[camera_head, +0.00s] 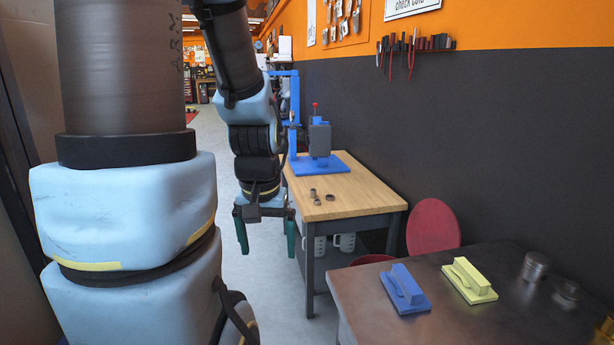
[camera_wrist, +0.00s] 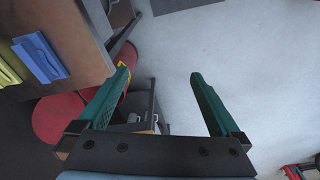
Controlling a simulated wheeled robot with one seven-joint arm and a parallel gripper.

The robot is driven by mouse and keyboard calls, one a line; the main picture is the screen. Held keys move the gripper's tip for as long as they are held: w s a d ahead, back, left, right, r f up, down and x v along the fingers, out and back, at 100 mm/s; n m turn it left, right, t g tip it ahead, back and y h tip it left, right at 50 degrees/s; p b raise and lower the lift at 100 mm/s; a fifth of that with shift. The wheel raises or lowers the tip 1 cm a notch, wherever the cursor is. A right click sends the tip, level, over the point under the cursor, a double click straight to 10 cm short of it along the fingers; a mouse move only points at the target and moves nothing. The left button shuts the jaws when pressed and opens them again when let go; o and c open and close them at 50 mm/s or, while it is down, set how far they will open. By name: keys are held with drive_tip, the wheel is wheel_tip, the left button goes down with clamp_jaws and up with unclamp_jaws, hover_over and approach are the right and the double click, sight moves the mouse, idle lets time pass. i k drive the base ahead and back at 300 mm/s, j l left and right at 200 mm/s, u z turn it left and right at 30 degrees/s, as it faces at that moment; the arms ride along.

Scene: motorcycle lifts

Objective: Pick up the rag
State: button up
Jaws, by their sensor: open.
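I cannot make out a rag in either view. My gripper (camera_head: 266,228) hangs pointing down in the head view, left of the wooden workbench. Its two green fingers are apart with nothing between them; they also show in the wrist view (camera_wrist: 160,76), over grey floor. A blue block with a handle (camera_head: 405,290) and a yellow block with a handle (camera_head: 469,281) lie side by side on the dark table (camera_head: 380,322) at lower right. The blue block (camera_wrist: 41,58) and yellow block (camera_wrist: 8,66) show at the left of the wrist view, well apart from the fingers.
The wooden workbench (camera_head: 350,192) holds a blue press (camera_head: 320,140) and small metal parts (camera_head: 316,196). A red round seat (camera_head: 433,226) stands between bench and table. Metal cylinders (camera_head: 535,266) stand at the table's right. Tools hang on the wall. Floor (camera_wrist: 240,60) under my gripper is clear.

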sight(407, 297)
drive_tip(key=z, duration=1.65)
drive_tip(key=j+u, duration=0.35)
drive_tip(key=i+j+u, duration=0.1)
drive_tip(key=j+u, duration=0.25)
drive_tip(key=i+j+u, duration=0.1)
drive_tip(key=j+u, duration=0.25)
